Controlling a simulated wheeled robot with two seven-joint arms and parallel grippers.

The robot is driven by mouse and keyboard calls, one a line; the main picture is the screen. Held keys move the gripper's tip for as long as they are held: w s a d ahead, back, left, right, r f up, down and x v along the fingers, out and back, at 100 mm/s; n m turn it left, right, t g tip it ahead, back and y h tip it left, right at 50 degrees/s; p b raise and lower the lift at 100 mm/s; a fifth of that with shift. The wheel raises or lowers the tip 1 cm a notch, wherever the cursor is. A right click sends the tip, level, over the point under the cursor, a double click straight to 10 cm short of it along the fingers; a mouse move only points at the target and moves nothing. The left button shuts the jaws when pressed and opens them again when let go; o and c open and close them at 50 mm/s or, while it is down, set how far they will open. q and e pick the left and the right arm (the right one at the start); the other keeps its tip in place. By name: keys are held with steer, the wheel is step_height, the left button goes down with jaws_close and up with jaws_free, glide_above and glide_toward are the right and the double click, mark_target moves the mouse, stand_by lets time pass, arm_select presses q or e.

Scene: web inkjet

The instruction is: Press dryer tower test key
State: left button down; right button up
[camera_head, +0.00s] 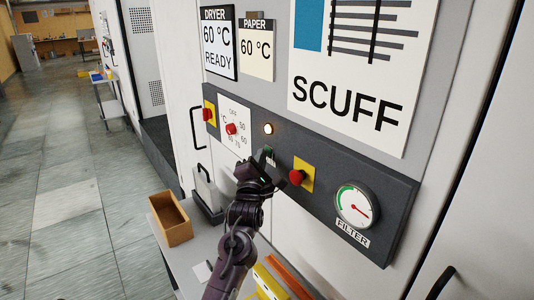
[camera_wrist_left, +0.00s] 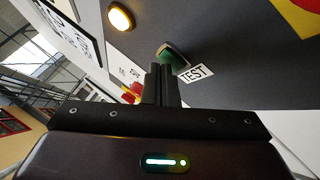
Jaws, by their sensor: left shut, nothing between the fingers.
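The green test key (camera_wrist_left: 172,55) is on the dark panel (camera_wrist_left: 235,45), beside a white TEST label (camera_wrist_left: 194,73) in the left wrist view. In the head view the key (camera_head: 270,151) shows only partly, just beyond my left gripper (camera_head: 266,163). My left gripper is shut and empty, its fingertips (camera_wrist_left: 159,72) pointing at the panel just below the key. I cannot tell whether they touch it. An amber lamp (camera_head: 268,129) glows above the key; it also shows in the left wrist view (camera_wrist_left: 120,17). My right gripper is out of view.
A red button on a yellow plate (camera_head: 308,174) sits just right of the key, with a filter gauge (camera_head: 357,204) beyond. A red knob (camera_head: 231,128) is left. Below are a grey ledge (camera_head: 196,246) and a brown open box (camera_head: 172,222).

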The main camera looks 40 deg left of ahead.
arm_select(q)
steer(key=shift+w, duration=0.15)
stand_by(0.5)
steer(key=shift+s+a, duration=0.15)
steer(key=shift+s, duration=0.65)
steer(key=s, duration=0.2)
steer(key=s+a, duration=0.1)
steer(key=s, duration=0.1)
steer(key=shift+s+a+p, duration=0.2)
steer(key=shift+s+p, duration=0.1)
steer(key=shift+s, duration=0.1)
steer(key=shift+f, duration=0.1)
stand_by(0.5)
